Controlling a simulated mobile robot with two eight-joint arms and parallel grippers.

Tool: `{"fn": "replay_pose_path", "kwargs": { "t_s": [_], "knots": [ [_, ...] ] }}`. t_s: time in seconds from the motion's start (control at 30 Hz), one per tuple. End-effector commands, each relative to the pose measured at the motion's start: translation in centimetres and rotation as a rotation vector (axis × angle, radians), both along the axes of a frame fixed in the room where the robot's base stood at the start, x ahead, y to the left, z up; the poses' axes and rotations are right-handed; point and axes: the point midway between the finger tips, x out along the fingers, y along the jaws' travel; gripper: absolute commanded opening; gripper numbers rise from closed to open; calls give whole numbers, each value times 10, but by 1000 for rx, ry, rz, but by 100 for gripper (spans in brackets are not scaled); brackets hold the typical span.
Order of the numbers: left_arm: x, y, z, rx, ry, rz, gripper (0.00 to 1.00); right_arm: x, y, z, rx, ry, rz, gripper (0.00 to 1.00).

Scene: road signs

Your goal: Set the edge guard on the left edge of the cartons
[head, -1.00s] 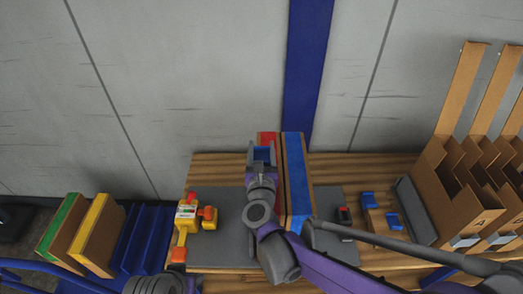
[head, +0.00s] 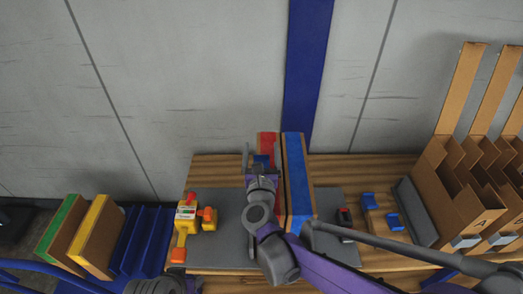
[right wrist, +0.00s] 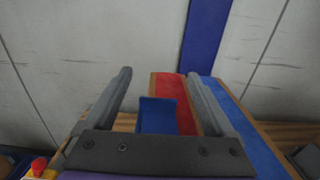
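Two cartons stand side by side on the grey mat: a red-topped carton (head: 266,142) on the left and a blue-topped carton (head: 297,175) on the right. The blue edge guard (right wrist: 157,115) is at the left edge of the red carton, seemingly resting against its top; its underside is hidden. It also shows in the head view (head: 261,160), partly hidden by my gripper. My right gripper (right wrist: 160,98) has its fingers spread, one left of the guard with a gap, the other over the cartons' tops.
A yellow and red tool (head: 187,215) lies on the mat's left side. A small holder with blue pieces (head: 368,201) stands right of the mat, before a cardboard rack (head: 445,195). Green- and yellow-edged cartons (head: 92,235) stand in a blue rack (head: 140,240) at left.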

Motion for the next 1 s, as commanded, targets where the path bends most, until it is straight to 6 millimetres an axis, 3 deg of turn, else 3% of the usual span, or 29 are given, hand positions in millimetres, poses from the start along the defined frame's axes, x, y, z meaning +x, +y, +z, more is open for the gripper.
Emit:
{"fn": "replay_pose_path", "kwargs": {
  "t_s": [0.03,0.2,0.4,0.8,1.0],
  "knots": [
    [0,0,-3,0,1,0,50,-4,0,-10,10,11,8,88],
    [0,0,-3,0,1,0,50,-4,1,-10,10,11,8,88],
    [1,0,11,0,-3,0,50,-5,1,7,10,9,8,88],
    [1,0,5,0,-1,0,50,-94,1,5,8,7,8,88],
    [1,0,5,0,-2,0,50,-118,0,6,6,6,6,88]
  ]
}}
